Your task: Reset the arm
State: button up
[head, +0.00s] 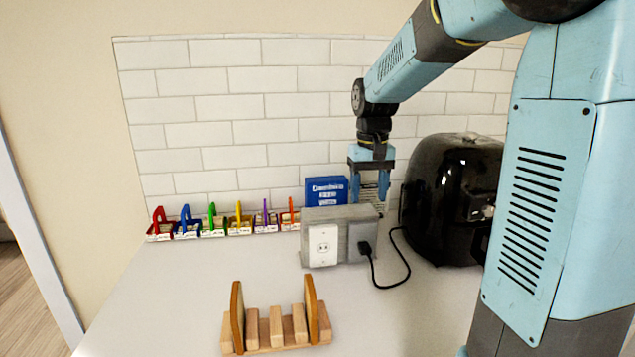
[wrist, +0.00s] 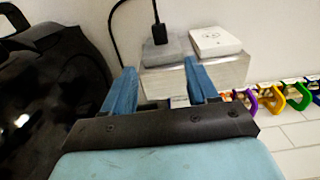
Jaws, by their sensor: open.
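My gripper (head: 369,186) is open, with its two blue fingers pointing down just behind and above the grey outlet box (head: 345,213). In the wrist view my gripper (wrist: 158,88) shows its fingers spread apart, with nothing clearly held between them. The outlet box also shows in the wrist view (wrist: 222,70), just beyond the fingertips. A black plug (head: 365,248) sits in its right-hand socket, and a white outlet plate (head: 323,246) is on its left. My arm reaches in from the upper right.
A glossy black appliance (head: 440,195) stands right of the outlet box. A blue box (head: 327,190) and several coloured hooked items (head: 212,222) line the tiled wall. A wooden rack (head: 277,327) stands at the front. The counter's left middle is clear.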

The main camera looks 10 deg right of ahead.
jog(key=s+r+t, duration=0.3)
jog(key=s+t, duration=0.2)
jog(key=s, duration=1.7)
jog(key=shift+s+t, duration=0.15)
jog(key=shift+t, duration=0.15)
jog(key=shift+d+r, duration=0.1)
